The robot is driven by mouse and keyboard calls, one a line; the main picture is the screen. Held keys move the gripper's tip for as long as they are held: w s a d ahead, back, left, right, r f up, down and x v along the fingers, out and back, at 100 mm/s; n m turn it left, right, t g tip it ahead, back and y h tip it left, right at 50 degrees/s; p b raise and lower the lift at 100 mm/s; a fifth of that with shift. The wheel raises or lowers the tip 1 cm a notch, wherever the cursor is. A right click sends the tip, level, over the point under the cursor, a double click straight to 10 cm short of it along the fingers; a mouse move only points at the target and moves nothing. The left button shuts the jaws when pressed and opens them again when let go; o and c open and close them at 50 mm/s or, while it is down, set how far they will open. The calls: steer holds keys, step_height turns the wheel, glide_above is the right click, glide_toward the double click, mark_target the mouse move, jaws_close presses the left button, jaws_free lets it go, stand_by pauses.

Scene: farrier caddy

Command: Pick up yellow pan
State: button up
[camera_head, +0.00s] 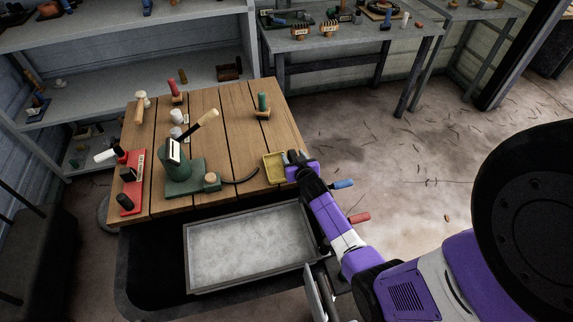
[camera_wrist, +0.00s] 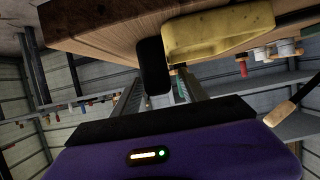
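The yellow pan (camera_head: 273,170) is a small shallow tray at the right edge of the wooden tabletop. My gripper (camera_head: 296,158) is at its right side, coming in from the lower right. In the wrist view the pan (camera_wrist: 222,33) fills the top centre. One black fingertip of my gripper (camera_wrist: 165,65) stands right beside the pan's near end, close to or touching it. The other fingertip is hidden behind the pan. I cannot tell whether the fingers press on the pan.
The wooden tabletop (camera_head: 229,126) holds a green stand (camera_head: 183,182), a red rack (camera_head: 131,187), a dark curved piece (camera_head: 241,178) and a green-handled tool (camera_head: 263,103). A grey metal tray (camera_head: 251,246) lies below its front edge. Open floor is to the right.

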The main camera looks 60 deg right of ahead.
jaws_close()
steer(key=shift+r, duration=0.15)
steer(key=shift+r+p, duration=0.75)
steer(key=shift+r, duration=0.05)
step_height(320, 180, up, 18)
steer(key=p, duration=0.2)
steer(key=shift+p, duration=0.4)
steer(key=shift+r, duration=0.1)
steer(key=c, duration=0.6)
jaws_free()
jaws_close()
